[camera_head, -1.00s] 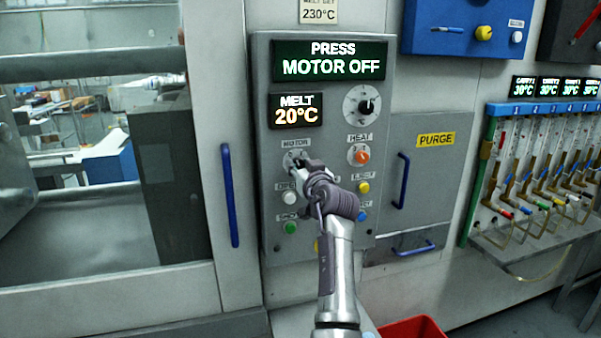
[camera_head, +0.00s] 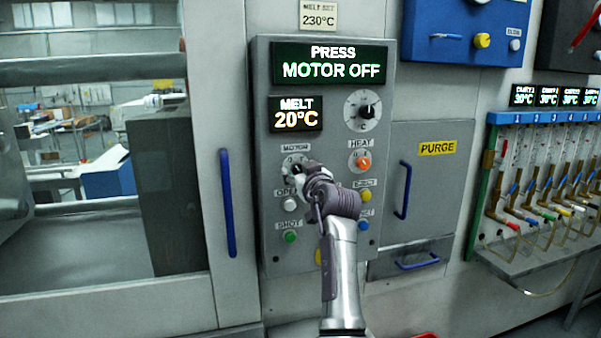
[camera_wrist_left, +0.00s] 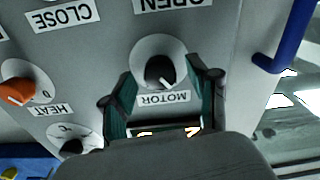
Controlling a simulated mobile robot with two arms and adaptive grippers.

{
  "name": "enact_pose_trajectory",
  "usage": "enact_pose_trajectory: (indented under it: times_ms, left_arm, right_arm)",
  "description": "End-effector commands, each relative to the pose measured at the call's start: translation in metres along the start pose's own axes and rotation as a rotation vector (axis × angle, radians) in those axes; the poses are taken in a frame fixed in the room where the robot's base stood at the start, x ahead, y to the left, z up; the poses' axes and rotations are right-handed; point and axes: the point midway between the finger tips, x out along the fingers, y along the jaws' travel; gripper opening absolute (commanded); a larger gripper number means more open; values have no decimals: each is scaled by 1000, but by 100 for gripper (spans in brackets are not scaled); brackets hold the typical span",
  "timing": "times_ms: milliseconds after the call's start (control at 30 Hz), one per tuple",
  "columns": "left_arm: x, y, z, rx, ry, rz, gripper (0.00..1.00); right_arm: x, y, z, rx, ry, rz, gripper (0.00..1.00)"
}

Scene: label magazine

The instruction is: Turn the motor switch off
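The motor switch (camera_head: 292,172) is a black rotary knob on a pale round dial, under the MOTOR label on the grey press panel. In the left wrist view, which shows the panel upside down, the knob (camera_wrist_left: 159,70) has a white pointer line aimed toward the MOTOR label side. My left gripper (camera_head: 310,170) is at the dial's right edge in the head view and partly hides it. In the wrist view its two fingers (camera_wrist_left: 162,95) are spread either side of the dial, with a gap to the knob. The display (camera_head: 330,66) reads PRESS MOTOR OFF. My right gripper is not visible.
The orange heat knob (camera_head: 360,162) and several push buttons, including a white one (camera_head: 291,204) and a green one (camera_head: 291,237), sit close around the gripper. Blue handles flank the panel at left (camera_head: 228,203) and right (camera_head: 403,189).

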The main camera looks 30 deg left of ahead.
Motion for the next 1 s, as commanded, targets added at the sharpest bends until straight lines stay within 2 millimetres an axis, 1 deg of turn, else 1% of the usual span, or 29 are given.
enact_pose_trajectory:
  times_ms: [167, 267, 367, 600, 700, 833, 1000]
  left_arm:
    - [0, 0, -1, 1, 0, 0, 60]
    - [0, 1, -8, 0, 2, 0, 60]
    - [0, 4, -23, -3, 3, 0, 60]
    - [0, 12, -70, -2, 3, 0, 60]
    - [0, 15, -84, -1, 3, 0, 60]
    - [0, 17, -95, 0, 0, 0, 60]
    - [0, 17, -98, 1, -1, 0, 60]
  right_arm:
    - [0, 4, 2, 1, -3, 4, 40]
    - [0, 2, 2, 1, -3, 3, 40]
    - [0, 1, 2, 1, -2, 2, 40]
    - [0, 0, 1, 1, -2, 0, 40]
    - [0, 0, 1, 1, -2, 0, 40]
    - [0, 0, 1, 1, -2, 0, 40]
    - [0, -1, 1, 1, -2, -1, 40]
